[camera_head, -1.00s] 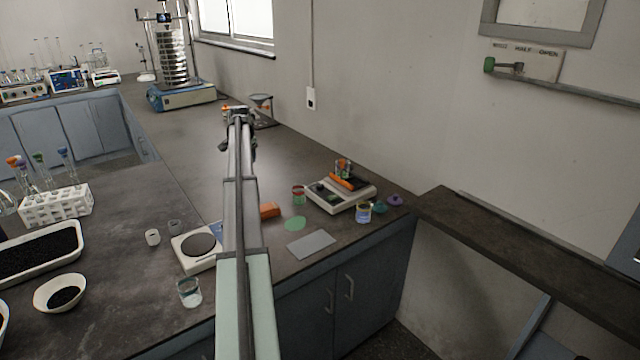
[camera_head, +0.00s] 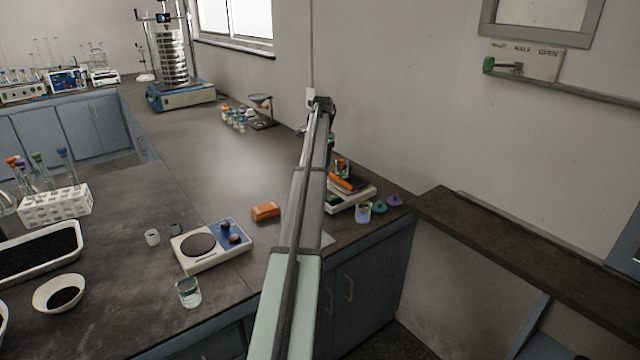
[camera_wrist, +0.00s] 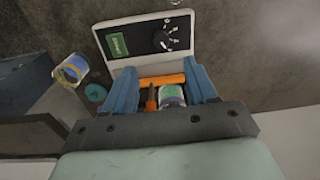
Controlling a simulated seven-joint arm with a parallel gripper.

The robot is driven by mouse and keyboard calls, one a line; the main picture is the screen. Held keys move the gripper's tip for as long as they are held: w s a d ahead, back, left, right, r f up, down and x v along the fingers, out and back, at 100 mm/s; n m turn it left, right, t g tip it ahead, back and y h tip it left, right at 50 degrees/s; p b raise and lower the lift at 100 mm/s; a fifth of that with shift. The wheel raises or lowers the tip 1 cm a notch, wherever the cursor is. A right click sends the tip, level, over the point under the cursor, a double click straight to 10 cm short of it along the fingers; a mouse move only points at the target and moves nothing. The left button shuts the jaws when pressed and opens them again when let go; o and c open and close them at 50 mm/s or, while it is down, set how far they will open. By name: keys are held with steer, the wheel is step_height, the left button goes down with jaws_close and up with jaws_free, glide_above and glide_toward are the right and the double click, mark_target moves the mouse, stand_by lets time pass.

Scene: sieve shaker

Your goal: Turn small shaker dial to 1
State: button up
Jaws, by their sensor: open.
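The small shaker (camera_head: 350,197) is a low white box at the back right of the bench, its left part hidden behind my arm in the head view. In the wrist view the shaker (camera_wrist: 120,45) shows a black panel with a green label (camera_wrist: 117,44) and a dark dial (camera_wrist: 165,42) with pale marks around it. I cannot read the dial's setting. An orange bar (camera_wrist: 165,80) and a jar (camera_wrist: 172,95) on the shaker appear between my fingers. My gripper (camera_wrist: 161,67) is open, with blue fingers; the dial lies beyond the fingertips, apart from them.
A labelled jar (camera_head: 363,212) and teal and purple lids (camera_head: 394,200) stand right of the shaker. An orange block (camera_head: 265,212) and a hotplate with two knobs (camera_head: 210,245) lie to the left. The bench middle (camera_head: 200,150) is clear; a wall rises behind.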

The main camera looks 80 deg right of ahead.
steer(key=f, duration=1)
steer(key=shift+w+d+f, duration=0.15)
steer(key=shift+w+f, duration=0.05)
steer(key=shift+f, duration=0.2)
steer(key=c, duration=1.1)
steer(key=shift+o, duration=0.2)
